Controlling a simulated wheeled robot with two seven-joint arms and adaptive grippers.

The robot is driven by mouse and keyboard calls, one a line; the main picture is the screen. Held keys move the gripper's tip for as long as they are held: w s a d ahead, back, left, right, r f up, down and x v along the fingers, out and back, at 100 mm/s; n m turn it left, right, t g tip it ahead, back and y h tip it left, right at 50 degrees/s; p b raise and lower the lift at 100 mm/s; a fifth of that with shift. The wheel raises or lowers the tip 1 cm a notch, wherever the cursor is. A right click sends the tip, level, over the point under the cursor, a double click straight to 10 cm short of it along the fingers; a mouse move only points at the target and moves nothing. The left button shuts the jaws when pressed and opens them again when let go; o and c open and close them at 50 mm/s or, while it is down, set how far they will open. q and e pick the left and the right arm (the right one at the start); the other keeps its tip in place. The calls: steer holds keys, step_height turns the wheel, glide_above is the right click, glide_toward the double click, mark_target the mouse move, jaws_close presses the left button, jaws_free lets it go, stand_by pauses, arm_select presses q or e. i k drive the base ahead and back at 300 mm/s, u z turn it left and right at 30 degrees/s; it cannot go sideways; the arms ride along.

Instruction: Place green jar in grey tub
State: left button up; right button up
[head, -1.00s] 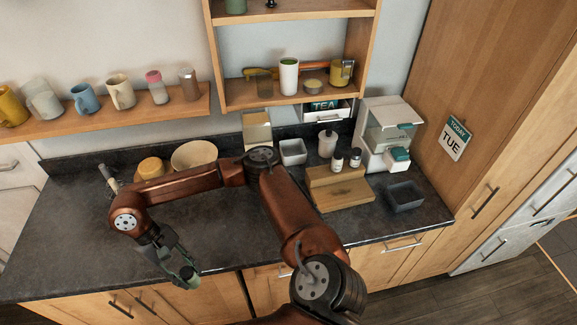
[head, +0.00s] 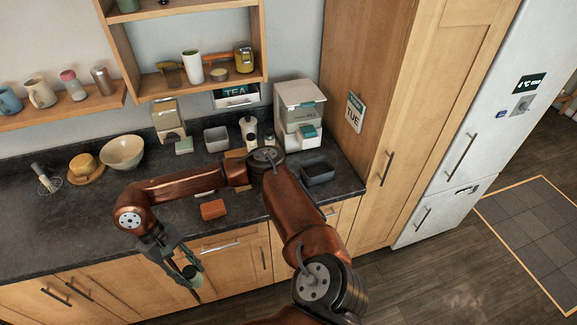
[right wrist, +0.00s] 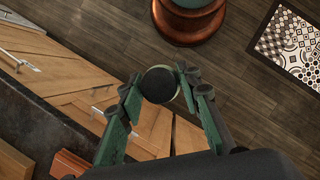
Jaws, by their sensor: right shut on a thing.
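My right gripper (head: 186,266) is shut on the green jar (head: 193,277). It holds the jar in front of the counter, before the lower cabinet doors. In the right wrist view, the jar (right wrist: 160,85) shows its dark round top and a pale green rim between the green fingers (right wrist: 158,92), with floor beyond. A dark grey open tub (head: 318,172) stands at the counter's right end, beyond my right arm. A lighter grey open container (head: 216,139) stands further back. I cannot tell which of the two is the task's tub. My left gripper is not in view.
A white coffee machine (head: 299,110) stands behind the dark tub. A reddish-brown block (head: 213,210) lies near the counter's front edge. A tall wooden cabinet (head: 375,100) bounds the right.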

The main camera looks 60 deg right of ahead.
mark_target(317, 171)
steer(key=z, duration=1.65)
steer(key=i, duration=1)
